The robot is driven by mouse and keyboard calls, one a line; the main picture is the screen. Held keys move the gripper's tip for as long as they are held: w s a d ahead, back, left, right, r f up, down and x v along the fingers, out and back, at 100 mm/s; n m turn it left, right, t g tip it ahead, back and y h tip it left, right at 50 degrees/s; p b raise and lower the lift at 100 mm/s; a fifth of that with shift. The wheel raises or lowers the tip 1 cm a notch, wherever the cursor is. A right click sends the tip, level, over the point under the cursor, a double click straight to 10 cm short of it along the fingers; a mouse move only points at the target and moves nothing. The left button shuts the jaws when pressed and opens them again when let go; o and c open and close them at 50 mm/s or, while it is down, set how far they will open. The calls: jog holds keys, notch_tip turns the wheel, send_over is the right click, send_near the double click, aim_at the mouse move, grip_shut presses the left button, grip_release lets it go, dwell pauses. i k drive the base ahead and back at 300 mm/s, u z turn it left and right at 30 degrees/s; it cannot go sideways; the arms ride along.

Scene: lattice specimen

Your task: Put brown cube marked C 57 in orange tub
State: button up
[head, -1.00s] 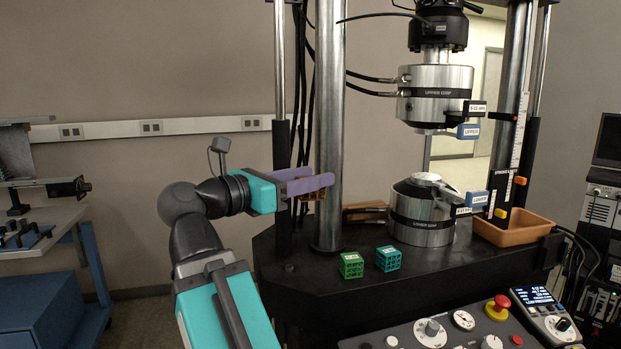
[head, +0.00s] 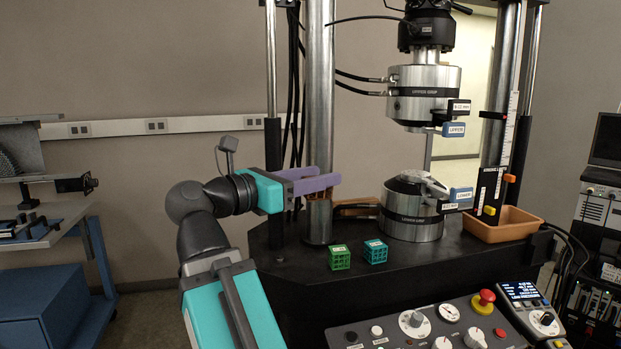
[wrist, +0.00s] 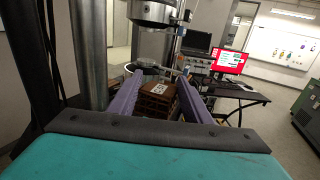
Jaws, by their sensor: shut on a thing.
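My gripper (head: 318,186) has purple fingers and is at the left steel column, above the black machine bed. It is shut on a brown lattice cube (wrist: 156,100) with a white label on top; the label's text is too small to read. In the head view the cube (head: 322,193) shows only partly, behind the fingers. The orange tub (head: 503,233) stands at the right end of the bed, beyond the lower grip, and looks empty from here.
A green lattice cube (head: 340,258) and a teal one (head: 375,252) sit on the bed's front. The lower grip (head: 412,212) and upper grip (head: 424,94) stand between my gripper and the tub. A control panel (head: 430,325) with knobs is in front.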

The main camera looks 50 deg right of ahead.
aim_at(511, 235)
jog(key=k, duration=1.3)
jog(key=z, duration=0.05)
